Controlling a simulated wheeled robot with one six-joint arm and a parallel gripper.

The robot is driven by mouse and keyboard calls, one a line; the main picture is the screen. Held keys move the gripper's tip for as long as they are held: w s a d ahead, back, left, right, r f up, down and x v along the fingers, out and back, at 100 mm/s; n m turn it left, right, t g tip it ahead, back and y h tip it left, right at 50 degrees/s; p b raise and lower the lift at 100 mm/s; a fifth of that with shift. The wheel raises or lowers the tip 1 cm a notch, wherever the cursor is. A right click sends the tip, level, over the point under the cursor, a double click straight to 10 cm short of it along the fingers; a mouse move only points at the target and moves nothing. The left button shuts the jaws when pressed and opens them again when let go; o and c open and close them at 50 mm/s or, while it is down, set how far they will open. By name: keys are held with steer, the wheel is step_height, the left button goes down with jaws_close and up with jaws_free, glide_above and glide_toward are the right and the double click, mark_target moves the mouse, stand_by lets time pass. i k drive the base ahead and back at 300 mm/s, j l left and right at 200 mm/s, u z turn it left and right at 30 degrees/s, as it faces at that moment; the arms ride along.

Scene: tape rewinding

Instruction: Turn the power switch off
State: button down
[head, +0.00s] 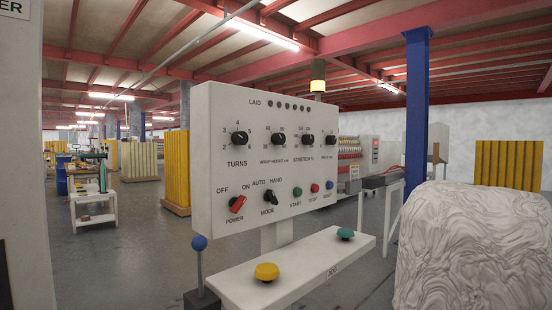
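The power switch (237,204) is a red rotary knob at the lower left of the white control panel (215,150). It has OFF printed at its upper left, ON at its upper right and POWER below it. The knob slants up to the right, toward ON. My gripper is not in view, and nothing covers the switch.
A black mode knob (270,197) sits right of the switch, with green, red and blue buttons beyond. A shelf (300,268) with yellow and teal buttons juts out below. A blue-balled lever (199,243) stands at lower left. A whitish wrapped bulk (470,250) fills the lower right.

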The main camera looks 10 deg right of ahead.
mark_target(236, 204)
steer(key=i+l+u, duration=0.1)
steer(key=l+u, duration=0.2)
steer(key=l, duration=0.45)
steer(key=l+u, duration=0.3)
steer(key=l, duration=0.45)
